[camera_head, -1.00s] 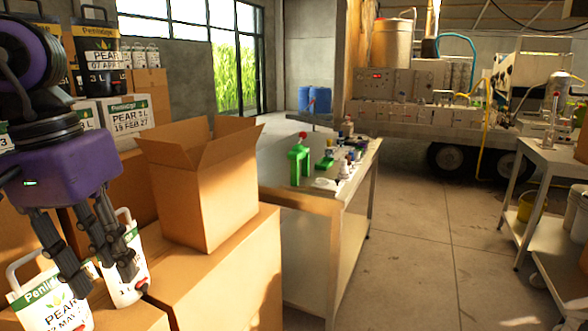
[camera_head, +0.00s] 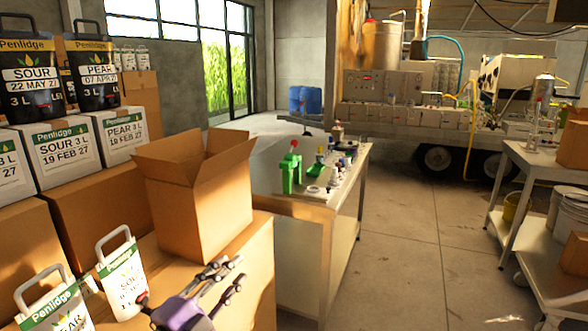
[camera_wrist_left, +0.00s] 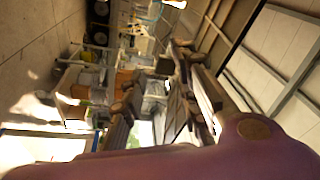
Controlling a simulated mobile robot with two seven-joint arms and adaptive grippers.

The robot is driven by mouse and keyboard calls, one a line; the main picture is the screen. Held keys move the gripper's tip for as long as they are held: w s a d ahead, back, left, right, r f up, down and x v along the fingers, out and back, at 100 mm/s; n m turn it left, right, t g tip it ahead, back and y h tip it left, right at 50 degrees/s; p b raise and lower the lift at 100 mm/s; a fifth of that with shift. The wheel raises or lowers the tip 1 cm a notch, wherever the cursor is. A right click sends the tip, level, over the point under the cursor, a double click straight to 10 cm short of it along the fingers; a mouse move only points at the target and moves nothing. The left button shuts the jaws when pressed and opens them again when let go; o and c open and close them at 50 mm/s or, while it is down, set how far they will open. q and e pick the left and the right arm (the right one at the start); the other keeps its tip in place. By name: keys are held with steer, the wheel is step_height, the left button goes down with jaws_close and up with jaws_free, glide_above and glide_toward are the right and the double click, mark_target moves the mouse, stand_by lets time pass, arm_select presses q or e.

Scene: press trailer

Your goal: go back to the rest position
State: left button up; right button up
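My left gripper (camera_head: 222,282) is low in the head view, in front of the cardboard boxes, with its dark fingers spread apart and nothing between them. In the left wrist view its fingers (camera_wrist_left: 155,95) also stand apart, with only the distant room behind them. Its purple body shows at the bottom of both views. My right gripper is not in view.
An open cardboard box (camera_head: 205,205) stands on larger boxes just beyond my left gripper. White pouches (camera_head: 122,278) stand to its left. A table (camera_head: 300,208) with small bottles and green items is behind. A shelf cart (camera_head: 540,165) stands right. The middle floor is clear.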

arm_select(q)
steer(key=s+a+f+n+g+y+p, duration=0.1)
steer(key=s+a+f+n+y, duration=0.1)
steer(key=s+f+n, duration=0.35)
steer(key=s+a+f+n+g+y, duration=0.2)
steer(key=s+f+n+y, duration=0.1)
steer(key=f, duration=0.6)
steer(key=s+a+f+n+g+y+p, duration=0.1)
steer(key=s+a+f+n+y, duration=0.1)
steer(key=s+f+n, duration=0.45)
steer(key=s+f+n+g+y, duration=0.1)
steer(key=s+f, duration=0.3)
steer(key=s, duration=0.4)
steer(key=s+f+n+g+p, duration=0.1)
steer(key=s+f+g, duration=0.1)
steer(key=s+f, duration=0.3)
steer(key=s+f+n+g+y+p, duration=0.1)
steer(key=s+f, duration=0.3)
steer(key=s, duration=0.7)
steer(key=shift+a+f+g+y, duration=0.15)
steer(key=shift+f+g+y, duration=0.15)
steer(key=shift+g, duration=0.1)
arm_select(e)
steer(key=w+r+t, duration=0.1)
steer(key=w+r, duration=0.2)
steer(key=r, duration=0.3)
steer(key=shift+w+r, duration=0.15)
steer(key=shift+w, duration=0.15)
